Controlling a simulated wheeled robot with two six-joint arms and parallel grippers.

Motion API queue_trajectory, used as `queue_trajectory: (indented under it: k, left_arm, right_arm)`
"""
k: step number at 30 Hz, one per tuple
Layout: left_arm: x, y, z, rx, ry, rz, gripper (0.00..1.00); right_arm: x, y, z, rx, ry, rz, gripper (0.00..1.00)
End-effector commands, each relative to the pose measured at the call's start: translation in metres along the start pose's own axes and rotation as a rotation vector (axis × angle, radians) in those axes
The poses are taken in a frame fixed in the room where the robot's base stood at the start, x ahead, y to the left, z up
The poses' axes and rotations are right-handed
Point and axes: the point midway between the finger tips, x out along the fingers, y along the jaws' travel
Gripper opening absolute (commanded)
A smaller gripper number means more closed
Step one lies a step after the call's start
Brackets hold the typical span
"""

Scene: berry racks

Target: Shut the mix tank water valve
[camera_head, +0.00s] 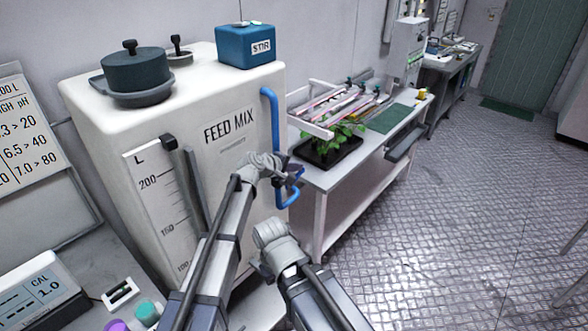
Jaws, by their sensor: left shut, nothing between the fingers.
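The white mix tank (190,118), lettered FEED MIX, fills the left half of the head view. A blue pipe (272,105) runs down its right side and curves out at the bottom near the table. My left gripper (294,182) is at the lower part of this pipe, shut with nothing held. A valve handle cannot be made out clearly; the gripper and wrist cover that part of the pipe. Whether the fingers touch it cannot be told. My right arm (290,268) reaches in from the bottom, its wrist below the left gripper; its fingers do not show.
A blue STIR box (245,46) and a dark lidded pot (136,72) stand on the tank. A white table (318,178) with a dark plant tray (328,152) stands close right of the pipe. A CAL meter (45,293) is at lower left. The metal floor at right is clear.

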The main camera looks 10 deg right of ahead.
Motion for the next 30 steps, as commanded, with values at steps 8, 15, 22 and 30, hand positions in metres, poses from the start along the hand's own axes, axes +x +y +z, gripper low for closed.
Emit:
queue_trajectory:
  k: [8, 15, 22, 30]
  left_arm:
    - [0.005, 0.0, 0.0, 0.0, 0.0, 0.0, 0.0]
    - [0.004, 0.001, 0.0, 0.0, 0.0, 0.0, 0.0]
    - [-0.001, 0.009, 0.0, 0.0, 0.0, 0.0, 0.0]
    - [-0.004, 0.014, 0.0, 0.0, 0.0, 0.0, 0.0]
  right_arm:
    - [0.003, 0.0, 0.0, 0.0, 0.0, 0.0, 0.0]
    - [0.001, 0.0, 0.0, 0.0, 0.0, 0.0, 0.0]
    - [-0.009, 0.001, 0.001, 0.0, 0.0, 0.0, 0.0]
    - [-0.014, 0.001, 0.001, 0.0, 0.0, 0.0, 0.0]
